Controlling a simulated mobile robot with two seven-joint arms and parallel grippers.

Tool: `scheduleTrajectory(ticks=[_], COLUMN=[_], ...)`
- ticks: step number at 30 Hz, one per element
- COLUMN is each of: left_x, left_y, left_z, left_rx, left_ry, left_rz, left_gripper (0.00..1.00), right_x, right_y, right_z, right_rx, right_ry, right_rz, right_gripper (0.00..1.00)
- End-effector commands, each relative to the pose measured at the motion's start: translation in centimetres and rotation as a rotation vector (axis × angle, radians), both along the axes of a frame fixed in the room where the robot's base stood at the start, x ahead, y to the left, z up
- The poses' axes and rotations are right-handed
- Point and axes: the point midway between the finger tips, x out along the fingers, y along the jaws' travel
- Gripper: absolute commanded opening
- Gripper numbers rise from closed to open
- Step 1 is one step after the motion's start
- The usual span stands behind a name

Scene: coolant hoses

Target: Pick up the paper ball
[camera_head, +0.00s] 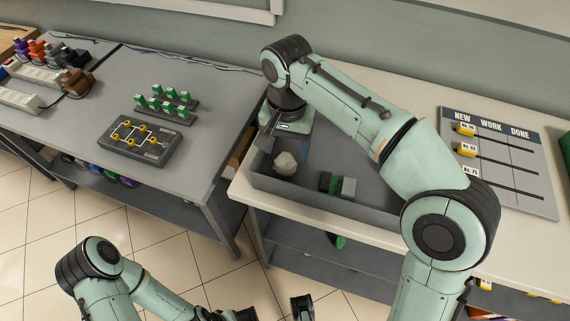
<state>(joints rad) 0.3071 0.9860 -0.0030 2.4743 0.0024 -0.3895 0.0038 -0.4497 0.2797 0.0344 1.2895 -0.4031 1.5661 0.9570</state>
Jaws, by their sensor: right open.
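The paper ball (285,163) is a crumpled whitish lump inside the grey tray (375,213), near its left end. My right gripper (267,141) is open, pointing down just above and left of the paper ball, apart from it in the picture. Its fingers look empty, and they are small and dark here. My left arm is low in the picture, and dark parts at its end (245,314) are cut by the bottom edge, so its jaws cannot be read.
A green and grey block pair (338,186) lies in the tray, right of the ball. A NEW/WORK/DONE board (505,165) with yellow tags lies on the right table. The left table holds a dark box with yellow knobs (137,139) and green-topped pieces (168,103).

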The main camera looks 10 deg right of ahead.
Motion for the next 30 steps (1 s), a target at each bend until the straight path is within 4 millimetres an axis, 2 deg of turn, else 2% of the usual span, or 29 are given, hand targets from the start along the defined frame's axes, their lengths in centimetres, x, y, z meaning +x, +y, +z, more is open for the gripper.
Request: scheduleTrajectory(ticks=[10, 14, 20, 23, 24, 30], left_x=[0.4, 0.5, 0.6, 0.5, 0.5, 0.5], left_y=[0.0, 0.0, 0.0, 0.0, 0.0, 0.0], left_z=[-1.2, -1.2, -1.2, -1.2, -1.2, -1.2], left_rx=[0.003, 0.003, 0.003, 0.003, 0.003, 0.003], left_ry=[-0.019, -0.023, -0.023, -0.023, -0.022, -0.022], left_rz=[0.004, 0.004, 0.004, 0.004, 0.004, 0.004], left_gripper=[0.43, 0.43, 0.43, 0.43, 0.43, 0.43], right_x=[0.0, 0.0, 0.1, 0.1, 0.1, 0.1], right_y=[0.2, 0.3, 0.3, 0.3, 0.3, 0.3], right_z=[-4.6, -5.3, -5.2, -5.2, -5.2, -5.2], right_rx=[-0.001, 0.0, 0.0, 0.0, 0.0, 0.0], right_ry=[0.003, 0.001, 0.0, 0.0, 0.0, 0.0], right_rz=[-0.002, -0.001, -0.001, -0.001, -0.001, -0.001], right_gripper=[0.7, 0.7, 0.7, 0.41, 0.28, 0.27])
